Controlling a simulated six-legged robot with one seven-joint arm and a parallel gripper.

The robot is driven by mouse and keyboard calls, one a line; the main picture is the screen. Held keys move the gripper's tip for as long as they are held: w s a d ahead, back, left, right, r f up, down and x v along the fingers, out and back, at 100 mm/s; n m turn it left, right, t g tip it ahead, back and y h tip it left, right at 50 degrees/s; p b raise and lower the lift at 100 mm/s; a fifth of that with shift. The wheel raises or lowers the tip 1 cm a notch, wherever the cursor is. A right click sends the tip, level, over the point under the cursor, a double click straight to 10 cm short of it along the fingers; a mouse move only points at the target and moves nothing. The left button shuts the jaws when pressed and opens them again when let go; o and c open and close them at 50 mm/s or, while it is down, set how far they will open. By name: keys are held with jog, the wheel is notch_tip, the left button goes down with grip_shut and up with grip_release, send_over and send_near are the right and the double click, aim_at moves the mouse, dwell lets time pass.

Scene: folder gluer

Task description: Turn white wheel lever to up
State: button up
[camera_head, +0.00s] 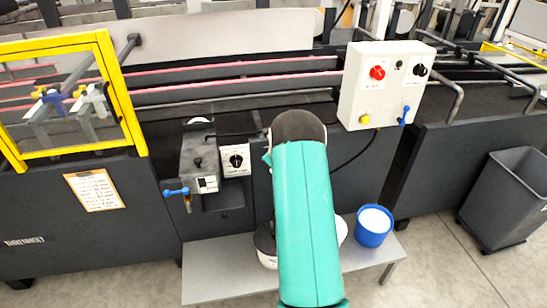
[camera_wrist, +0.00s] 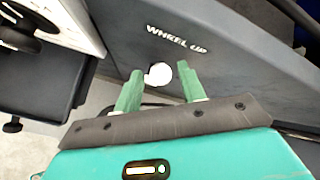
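In the wrist view, the white round knob of the wheel lever (camera_wrist: 158,75) shows against a dark grey panel, just below the raised lettering "WHEEL UP" (camera_wrist: 177,39). My gripper (camera_wrist: 159,71) is open, with one green finger on each side of the knob in the picture. I cannot tell whether the fingers touch the knob or stop short of it. The rest of the lever is hidden. In the head view my teal arm covers the lever and the gripper.
A white control box (camera_head: 385,85) with knobs stands right of my arm, and a grey box with a blue-handled valve (camera_head: 177,191) stands left. Below are a low grey bench (camera_head: 215,275) and a blue bucket (camera_head: 374,226). A grey bin (camera_head: 505,195) stands far right.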

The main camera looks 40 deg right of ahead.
jog(key=shift+r, duration=0.1)
jog(key=v, duration=1.3)
jog(key=shift+s+a+r, duration=0.2)
jog(key=shift+s, duration=0.1)
